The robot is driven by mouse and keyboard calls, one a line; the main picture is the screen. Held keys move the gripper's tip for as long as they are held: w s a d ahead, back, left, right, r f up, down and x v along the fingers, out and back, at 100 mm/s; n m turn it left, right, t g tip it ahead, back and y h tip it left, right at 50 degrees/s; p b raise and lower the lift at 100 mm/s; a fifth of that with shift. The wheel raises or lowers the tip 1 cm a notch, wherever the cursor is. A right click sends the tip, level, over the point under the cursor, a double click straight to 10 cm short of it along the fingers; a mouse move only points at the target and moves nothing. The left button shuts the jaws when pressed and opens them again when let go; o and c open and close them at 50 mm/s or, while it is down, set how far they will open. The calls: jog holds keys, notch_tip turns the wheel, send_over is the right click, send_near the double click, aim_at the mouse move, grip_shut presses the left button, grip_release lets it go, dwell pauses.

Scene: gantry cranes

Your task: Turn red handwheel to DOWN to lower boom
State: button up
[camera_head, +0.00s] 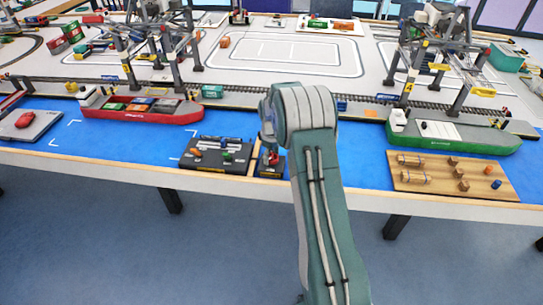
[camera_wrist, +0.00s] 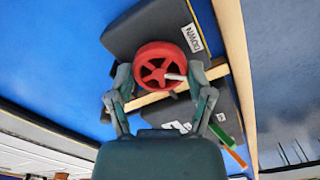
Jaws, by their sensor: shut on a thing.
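The red handwheel (camera_wrist: 146,52) is large in the wrist view, on a dark control panel (camera_wrist: 135,28). A white mark (camera_wrist: 174,77) on the wheel points right in that view. A white label reading DOWN (camera_wrist: 193,38) lies at the wheel's upper right. My gripper (camera_wrist: 160,76) is shut on the wheel, one finger at each side of its rim. A second white label (camera_wrist: 178,126) is partly hidden between the fingers and cannot be read. In the head view a small red part of the wheel (camera_head: 274,157) shows beside my arm, which hides my gripper.
A black tray with small models (camera_head: 215,156) is left of the panel. A red ship (camera_head: 150,116) and a green ship (camera_head: 460,140) lie on the blue table, beneath gantry cranes. A wooden board (camera_head: 440,178) with small blocks is at right. The floor in front is clear.

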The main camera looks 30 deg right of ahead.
aim_at(271, 156)
jog(key=n, duration=0.4)
jog(key=shift+w, duration=0.1)
jog(key=shift+n, duration=1.8)
jog(key=o, duration=1.1)
notch_tip(271, 156, up, 12)
jog(key=shift+f, duration=0.1)
